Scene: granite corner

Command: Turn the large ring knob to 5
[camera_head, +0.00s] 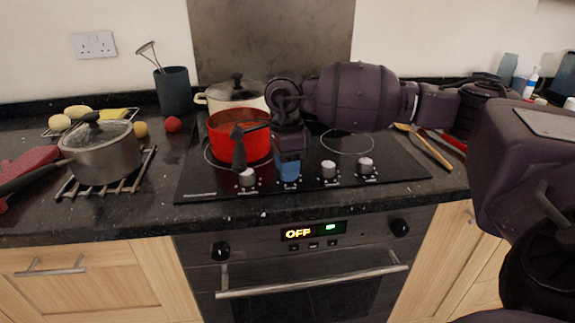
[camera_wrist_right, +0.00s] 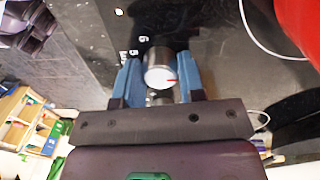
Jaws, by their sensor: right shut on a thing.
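The black hob (camera_head: 400,172) has a row of silver knobs along its front edge. My right gripper (camera_head: 289,172) reaches down over the second knob from the left, which its blue fingers hide in the head view. In the right wrist view, the fingers of this gripper (camera_wrist_right: 160,85) are shut on that silver knob (camera_wrist_right: 160,76), one on each side. My left gripper is not in view.
A red pot (camera_head: 226,145) stands close to the left of my right gripper, its dark handle pointing towards it. Other knobs (camera_head: 247,178) (camera_head: 328,169) (camera_head: 366,165) flank it. A cream pot (camera_head: 236,92) stands behind. A lidded grey pan (camera_head: 102,155) is on a rack at left.

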